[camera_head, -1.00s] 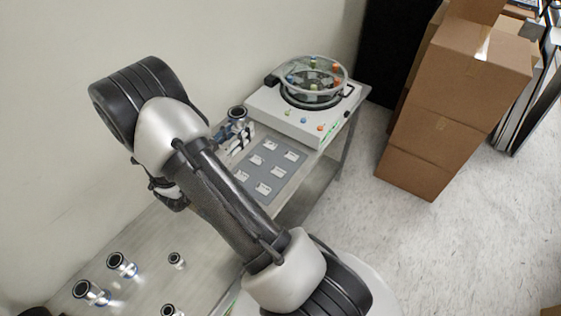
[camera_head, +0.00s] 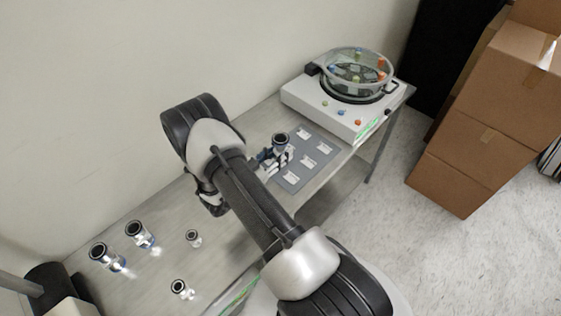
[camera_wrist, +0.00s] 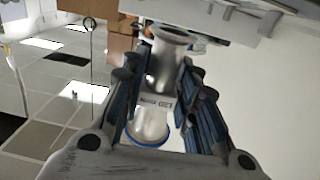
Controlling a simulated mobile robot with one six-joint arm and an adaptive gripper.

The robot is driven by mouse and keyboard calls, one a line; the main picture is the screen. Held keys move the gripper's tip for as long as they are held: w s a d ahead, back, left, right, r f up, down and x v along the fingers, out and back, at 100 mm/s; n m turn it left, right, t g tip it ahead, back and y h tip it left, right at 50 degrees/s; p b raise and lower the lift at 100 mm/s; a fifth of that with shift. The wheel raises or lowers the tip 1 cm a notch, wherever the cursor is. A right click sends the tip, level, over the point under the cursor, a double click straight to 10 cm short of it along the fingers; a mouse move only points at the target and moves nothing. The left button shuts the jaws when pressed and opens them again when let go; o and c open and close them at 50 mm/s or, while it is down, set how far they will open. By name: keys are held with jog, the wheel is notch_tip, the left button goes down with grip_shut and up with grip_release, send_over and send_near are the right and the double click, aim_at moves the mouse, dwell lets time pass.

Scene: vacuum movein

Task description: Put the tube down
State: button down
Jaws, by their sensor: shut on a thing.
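The tube (camera_head: 282,139) is a shiny metal piece with a dark round open top, held upright or nearly so. My gripper (camera_head: 273,158) is shut on it at the left edge of a grey mat (camera_head: 290,186) with several white square pads. In the wrist view, the metal tube (camera_wrist: 158,100) sits between the two dark, bluish fingers of my gripper (camera_wrist: 168,88). It has a flanged rim at one end and a blue ring at the other. I cannot tell whether the tube touches the mat.
A white machine (camera_head: 318,114) with a clear round bowl (camera_head: 358,70) stands on the table (camera_head: 228,248) beyond the mat. Two larger metal tubes (camera_head: 140,234) and two smaller ones (camera_head: 193,238) stand at the table's near left. Cardboard boxes (camera_head: 480,150) stand on the floor at right.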

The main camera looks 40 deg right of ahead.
jog(key=shift+f+b, duration=0.45)
jog(key=shift+f, duration=1.3)
jog(key=shift+f, duration=0.2)
jog(key=c, duration=1.2)
grip_release()
